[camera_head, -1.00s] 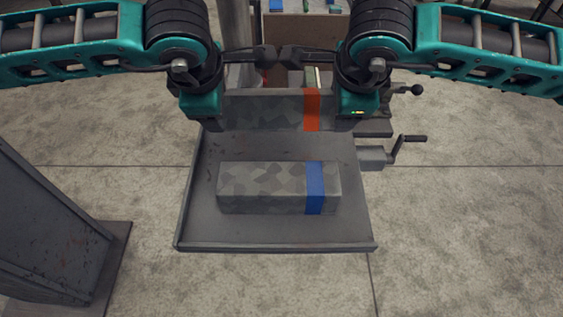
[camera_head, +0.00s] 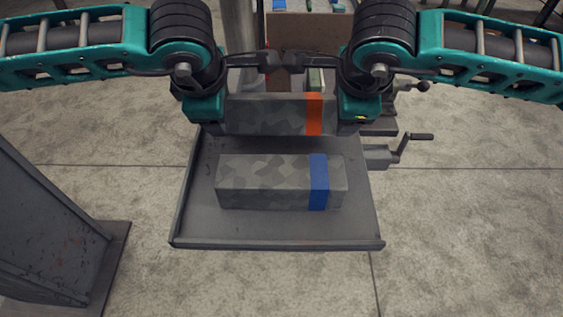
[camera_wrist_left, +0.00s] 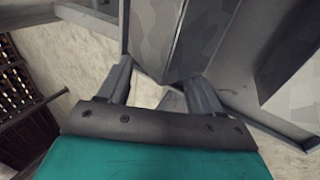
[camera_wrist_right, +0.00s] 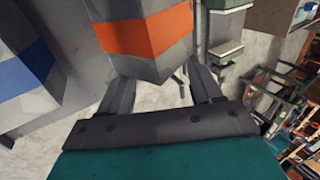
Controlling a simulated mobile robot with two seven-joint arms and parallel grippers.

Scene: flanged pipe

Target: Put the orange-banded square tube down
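The orange-banded square tube (camera_head: 270,115) is grey camouflage with an orange stripe near its right end. It is level over the back part of the grey tray (camera_head: 235,235); I cannot tell whether it touches the tray. My left gripper (camera_wrist_left: 163,80) has its fingers either side of the tube's left end, which also shows in the left wrist view (camera_wrist_left: 185,35). My right gripper (camera_wrist_right: 160,85) has its fingers either side of the right end, by the orange stripe (camera_wrist_right: 145,35). Both look shut on the tube. In the head view the fingertips are mostly hidden.
A blue-banded square tube (camera_head: 265,182) lies across the tray, in front of the orange-banded one. A crank handle (camera_head: 405,145) juts out at the tray's right. A grey column (camera_head: 40,230) stands at left. A box with blue items (camera_head: 310,25) is behind.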

